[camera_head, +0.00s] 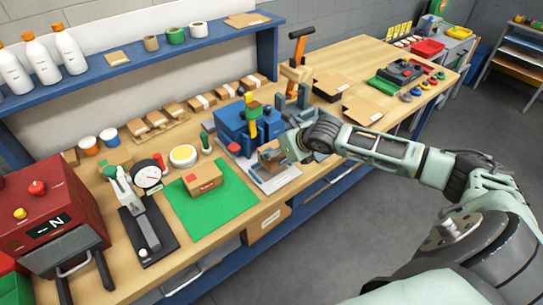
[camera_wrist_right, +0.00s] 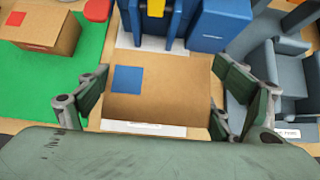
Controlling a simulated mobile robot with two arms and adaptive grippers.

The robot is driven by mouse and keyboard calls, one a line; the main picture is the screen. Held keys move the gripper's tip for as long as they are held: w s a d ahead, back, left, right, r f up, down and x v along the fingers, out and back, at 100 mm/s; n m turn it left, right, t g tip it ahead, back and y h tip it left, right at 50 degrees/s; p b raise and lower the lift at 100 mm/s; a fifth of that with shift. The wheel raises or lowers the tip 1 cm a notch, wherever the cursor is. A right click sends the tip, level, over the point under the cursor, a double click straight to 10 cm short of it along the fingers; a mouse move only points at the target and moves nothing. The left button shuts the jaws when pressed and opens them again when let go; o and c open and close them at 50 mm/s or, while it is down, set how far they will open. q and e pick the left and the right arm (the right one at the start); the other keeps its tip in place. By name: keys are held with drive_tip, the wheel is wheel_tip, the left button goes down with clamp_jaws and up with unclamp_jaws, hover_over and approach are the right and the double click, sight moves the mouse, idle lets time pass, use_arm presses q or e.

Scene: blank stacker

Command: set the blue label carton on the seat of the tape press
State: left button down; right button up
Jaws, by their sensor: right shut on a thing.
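The blue label carton (camera_wrist_right: 165,88) is brown with a blue square on its top, and it also shows in the head view (camera_head: 268,160). My right gripper (camera_wrist_right: 160,92) is shut on it, one finger at each side; in the head view the gripper (camera_head: 280,154) reaches in from the right. The tape press (camera_head: 232,124) is blue with a yellow part on top, and it stands just behind the carton in the wrist view (camera_wrist_right: 180,25). The carton is over its pale front plate (camera_head: 273,184). The carton hides most of the seat; I cannot tell whether they touch. My left gripper is not in view.
A red label carton (camera_head: 203,178) lies on a green mat (camera_head: 227,213) left of the press. A dial gauge (camera_head: 148,175) and a red machine (camera_head: 45,215) stand further left. A grey device (camera_wrist_right: 275,75) is close on the right in the wrist view. Flat cartons lie behind.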

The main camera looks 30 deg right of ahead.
drive_tip(key=shift+w+a+f, duration=0.65)
drive_tip(key=shift+w+a, duration=0.15)
drive_tip(key=shift+a, duration=0.05)
wheel_tip(320, 180, down, 3)
drive_tip(key=shift+s+f+p, duration=0.1)
drive_tip(key=shift+p, duration=0.85)
drive_tip(key=shift+f, duration=0.4)
drive_tip(key=shift+f, duration=0.1)
drive_tip(key=o, duration=1.1)
drive_tip(key=shift+s+d+r, duration=0.2)
drive_tip(key=shift+s+r, duration=0.15)
drive_tip(key=shift+r, duration=0.15)
drive_tip(key=b+v, duration=0.2)
drive_tip(key=v, duration=0.9)
drive_tip(key=shift+a, duration=0.15)
